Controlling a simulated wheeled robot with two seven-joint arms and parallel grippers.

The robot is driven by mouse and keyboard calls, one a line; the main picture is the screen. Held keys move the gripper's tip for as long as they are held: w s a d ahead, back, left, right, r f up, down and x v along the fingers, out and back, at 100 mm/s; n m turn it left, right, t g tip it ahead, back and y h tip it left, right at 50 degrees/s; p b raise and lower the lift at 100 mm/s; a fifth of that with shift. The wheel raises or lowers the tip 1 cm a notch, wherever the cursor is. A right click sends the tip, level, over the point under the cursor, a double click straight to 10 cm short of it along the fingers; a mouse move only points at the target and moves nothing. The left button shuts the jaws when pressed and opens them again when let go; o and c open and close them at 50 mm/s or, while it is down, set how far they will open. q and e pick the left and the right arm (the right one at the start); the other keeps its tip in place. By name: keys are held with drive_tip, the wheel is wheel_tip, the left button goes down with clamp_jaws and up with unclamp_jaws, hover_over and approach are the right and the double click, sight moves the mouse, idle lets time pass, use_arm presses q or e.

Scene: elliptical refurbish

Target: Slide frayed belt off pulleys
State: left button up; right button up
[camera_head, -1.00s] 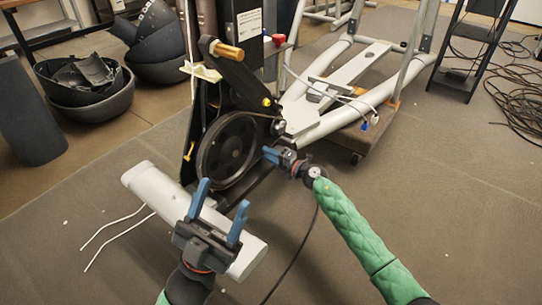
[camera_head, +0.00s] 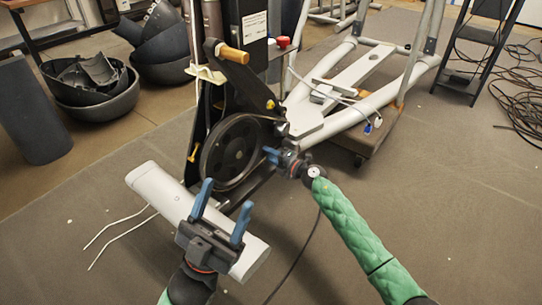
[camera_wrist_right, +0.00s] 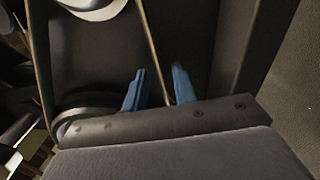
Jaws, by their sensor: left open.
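The large black pulley (camera_head: 230,152) sits low on the machine's upright frame in the head view. The belt shows in the right wrist view as a thin tan strand (camera_wrist_right: 152,45), with a second run at the left. A round grey pulley (camera_wrist_right: 85,108) shows at lower left there. My right gripper (camera_head: 272,156) is beside the large pulley's right side. In the right wrist view its blue fingers (camera_wrist_right: 158,88) are apart, with the belt strand passing between them. Fraying is too small to tell. My left gripper (camera_head: 222,213) is open and empty, in front of the pale cylindrical base tube.
The pale base tube (camera_head: 155,185) lies across the floor below the pulley. A crank arm with an orange-tan peg (camera_head: 232,54) juts out above it. Grey frame rails (camera_head: 345,118) extend right. Black bowl-shaped covers (camera_head: 95,95) lie at left. The front right floor is clear.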

drive_tip(key=shift+w+a, duration=0.15)
drive_tip(key=shift+a, duration=0.05)
idle(0.4)
clamp_jaws()
idle(1.5)
